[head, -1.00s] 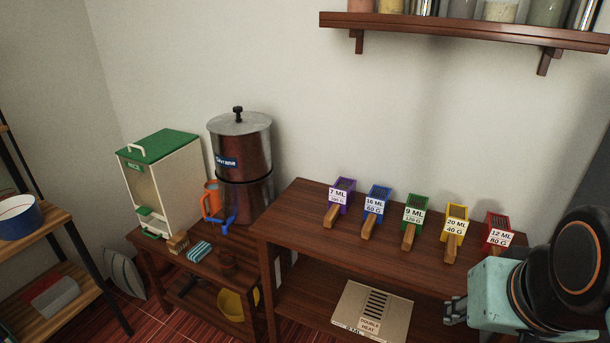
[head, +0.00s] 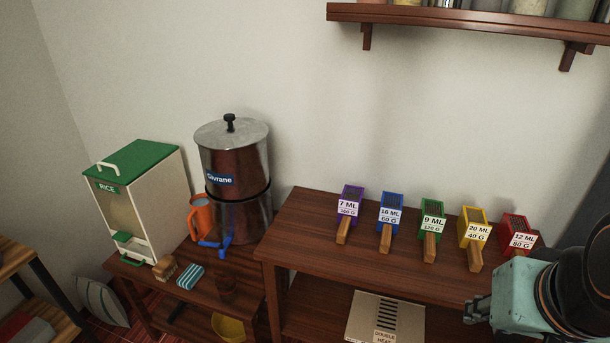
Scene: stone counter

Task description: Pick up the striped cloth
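The striped cloth (head: 190,277) is small, blue and white, and lies on the low wooden table (head: 240,300) at the lower left of the head view. My gripper (head: 476,310) is at the lower right, in front of the higher table and far from the cloth. Only part of the gripper shows, and its fingers are too unclear to tell open from shut.
Behind the cloth stand a rice dispenser (head: 140,205), an orange mug (head: 200,218) and a metal water urn (head: 233,165). The higher table (head: 310,235) to the right carries several coloured labelled scoops. A wall shelf (head: 450,22) hangs above. A yellow bowl (head: 228,328) sits below the low table.

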